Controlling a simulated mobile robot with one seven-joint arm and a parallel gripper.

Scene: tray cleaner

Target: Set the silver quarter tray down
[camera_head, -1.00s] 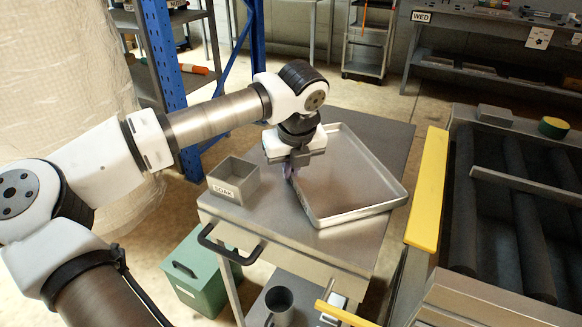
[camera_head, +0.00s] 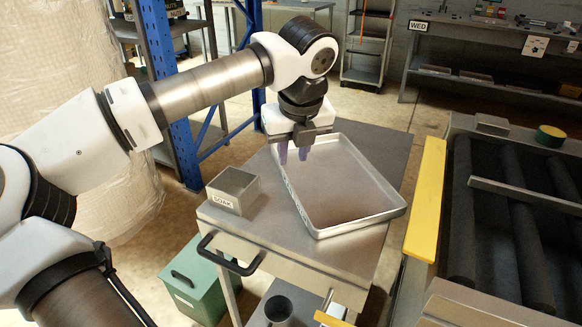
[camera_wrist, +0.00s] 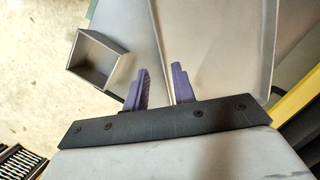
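The silver quarter tray (camera_head: 362,221) lies flat on top of the metal cart (camera_head: 262,236), turned at an angle to the cart's edges. My gripper (camera_head: 293,159) is above the tray's left rim with its two purple fingers apart and nothing held between them. In the wrist view, the fingers of my gripper (camera_wrist: 161,68) show a clear gap, and the rim of the tray (camera_wrist: 157,28) runs below and between them. The tray's far left rim is partly hidden behind my gripper in the head view.
A small grey box labelled SOAK (camera_head: 225,199) stands left of the tray on the cart. A yellow bar (camera_head: 427,197) and a roller conveyor (camera_head: 511,188) are to the right. A green bin (camera_head: 194,287) sits on the floor. The cart's back right is clear.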

